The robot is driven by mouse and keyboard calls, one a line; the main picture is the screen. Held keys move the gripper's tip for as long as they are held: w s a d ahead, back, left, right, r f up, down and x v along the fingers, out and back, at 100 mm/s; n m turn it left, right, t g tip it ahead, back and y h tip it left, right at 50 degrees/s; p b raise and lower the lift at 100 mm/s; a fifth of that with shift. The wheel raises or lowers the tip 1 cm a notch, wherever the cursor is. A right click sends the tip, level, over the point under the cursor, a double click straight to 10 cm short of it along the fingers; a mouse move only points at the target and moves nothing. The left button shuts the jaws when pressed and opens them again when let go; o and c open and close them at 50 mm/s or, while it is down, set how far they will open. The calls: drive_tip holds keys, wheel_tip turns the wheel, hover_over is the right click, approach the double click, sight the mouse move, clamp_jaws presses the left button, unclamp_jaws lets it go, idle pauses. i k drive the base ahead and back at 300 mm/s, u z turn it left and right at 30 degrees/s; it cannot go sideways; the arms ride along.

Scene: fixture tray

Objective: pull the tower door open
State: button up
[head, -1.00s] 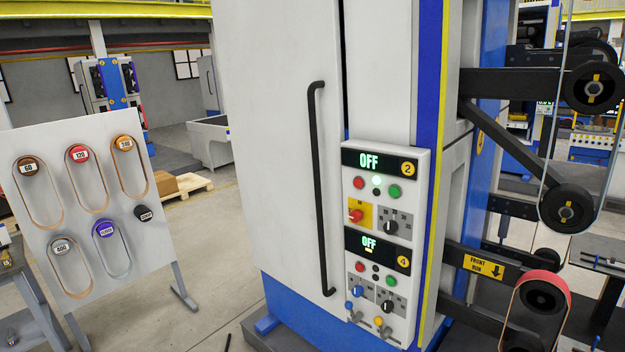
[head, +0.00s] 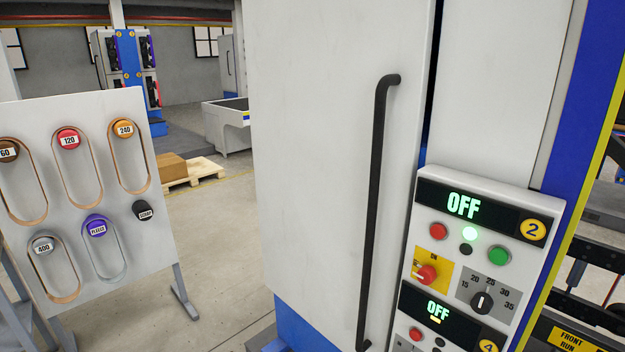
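The tower door (head: 320,150) is a tall light-grey panel in the middle of the head view. It appears shut, with a narrow dark gap along its right edge. A long black vertical bar handle (head: 376,210) is fixed near that edge, its lower end close to the bottom of the view. The control panel (head: 482,270) is right of the handle, with two displays reading OFF and a lit green-white lamp. My gripper is not in view, and nothing is touching the handle.
A slanted board (head: 100,200) with several sanding belts on hooks stands at the left. A pallet (head: 195,175) with a cardboard box (head: 172,166) lies behind it. Clear floor (head: 225,240) shows between the board and the tower.

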sight(337, 89)
drive_tip(key=i, duration=1.2)
drive_tip(key=z, duration=0.3)
